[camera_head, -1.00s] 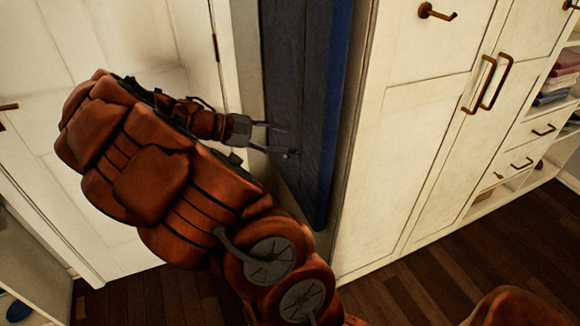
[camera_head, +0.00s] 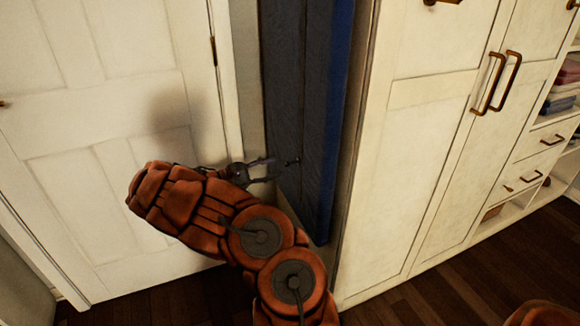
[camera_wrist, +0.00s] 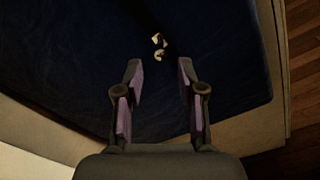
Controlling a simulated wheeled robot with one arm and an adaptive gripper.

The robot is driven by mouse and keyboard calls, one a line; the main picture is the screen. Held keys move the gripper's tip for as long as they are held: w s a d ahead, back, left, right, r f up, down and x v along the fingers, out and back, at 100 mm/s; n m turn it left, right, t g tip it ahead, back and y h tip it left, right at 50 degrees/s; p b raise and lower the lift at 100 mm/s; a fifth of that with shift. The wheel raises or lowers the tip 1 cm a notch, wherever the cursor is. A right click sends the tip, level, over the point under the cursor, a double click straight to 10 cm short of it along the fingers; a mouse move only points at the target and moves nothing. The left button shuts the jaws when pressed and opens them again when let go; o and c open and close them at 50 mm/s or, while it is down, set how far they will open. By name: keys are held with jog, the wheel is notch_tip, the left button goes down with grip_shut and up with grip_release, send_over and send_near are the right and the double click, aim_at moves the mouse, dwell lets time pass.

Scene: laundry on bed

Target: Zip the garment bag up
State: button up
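The dark blue garment bag (camera_head: 316,120) hangs upright in the narrow gap between the white door and the white cabinet. In the head view its small zipper pull (camera_head: 293,161) shows as a dark nub on the front. In the wrist view the bag (camera_wrist: 75,60) fills most of the upper picture, and the pull (camera_wrist: 159,46) is a small pale metal piece just beyond my fingertips. My gripper (camera_head: 270,170) is open and empty, its fingers pointing at the bag. In the wrist view the gripper (camera_wrist: 158,66) has its fingers spread on either side below the pull, apart from it.
The white door (camera_head: 110,130) stands close behind my arm on the left. The white cabinet (camera_head: 425,130) with brass handles (camera_head: 498,82) is just right of the bag. Shelves with folded cloth (camera_head: 565,90) are at the far right. Dark wooden floor (camera_head: 410,302) shows below.

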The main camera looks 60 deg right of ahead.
aim_at(290, 163)
jog(key=x, duration=0.6)
jog(key=shift+s+d, duration=0.2)
grip_shut()
dwell(0.5)
